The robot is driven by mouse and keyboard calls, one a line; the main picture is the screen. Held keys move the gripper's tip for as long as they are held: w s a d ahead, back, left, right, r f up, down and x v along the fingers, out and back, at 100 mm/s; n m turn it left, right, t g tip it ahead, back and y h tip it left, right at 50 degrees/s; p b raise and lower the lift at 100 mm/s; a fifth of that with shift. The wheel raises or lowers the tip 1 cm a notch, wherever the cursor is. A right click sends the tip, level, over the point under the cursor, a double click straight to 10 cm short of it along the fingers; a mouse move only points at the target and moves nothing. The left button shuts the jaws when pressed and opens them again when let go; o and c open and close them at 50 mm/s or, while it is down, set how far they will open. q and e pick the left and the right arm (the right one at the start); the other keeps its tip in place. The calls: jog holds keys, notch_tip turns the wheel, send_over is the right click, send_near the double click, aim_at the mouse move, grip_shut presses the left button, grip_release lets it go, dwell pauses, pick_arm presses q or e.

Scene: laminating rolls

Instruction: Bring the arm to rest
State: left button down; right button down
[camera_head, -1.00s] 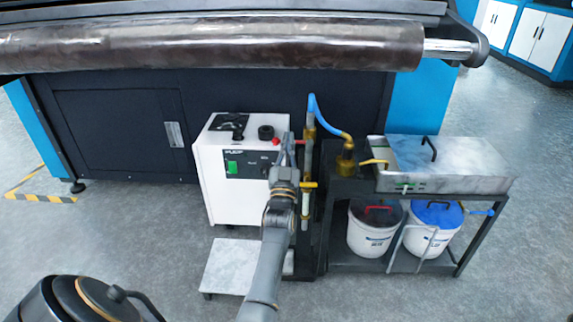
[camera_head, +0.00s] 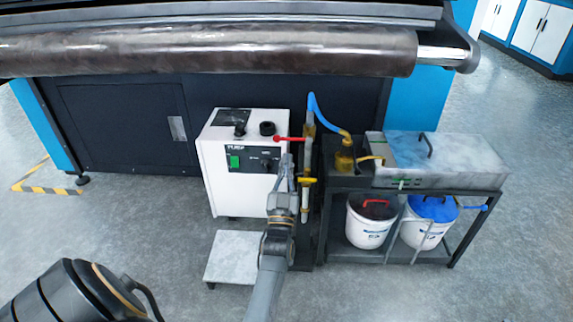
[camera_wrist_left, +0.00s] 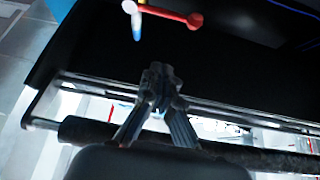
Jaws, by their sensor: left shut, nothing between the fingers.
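My left arm reaches up from the bottom middle of the head view. My left gripper (camera_head: 286,166) is shut and empty, in front of the white control box, just left of the upright pipe. Its closed fingers also show in the wrist view (camera_wrist_left: 160,76). A red valve handle (camera_head: 289,139) sticks out left from the pipe, above the fingertips. It also shows near the top of the wrist view (camera_wrist_left: 172,14), apart from the fingers. My right gripper is not in view.
The white control box (camera_head: 235,180) stands left of the pipe with a yellow valve handle (camera_head: 306,180). A metal tray (camera_head: 450,180) sits on a frame at right, over two white buckets (camera_head: 368,232). A large dark roll (camera_head: 200,50) spans the back. Floor is clear at left.

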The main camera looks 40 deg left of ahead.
pick_arm(q)
jog(key=shift+s+d+f, duration=0.15)
jog(key=shift+s, duration=0.1)
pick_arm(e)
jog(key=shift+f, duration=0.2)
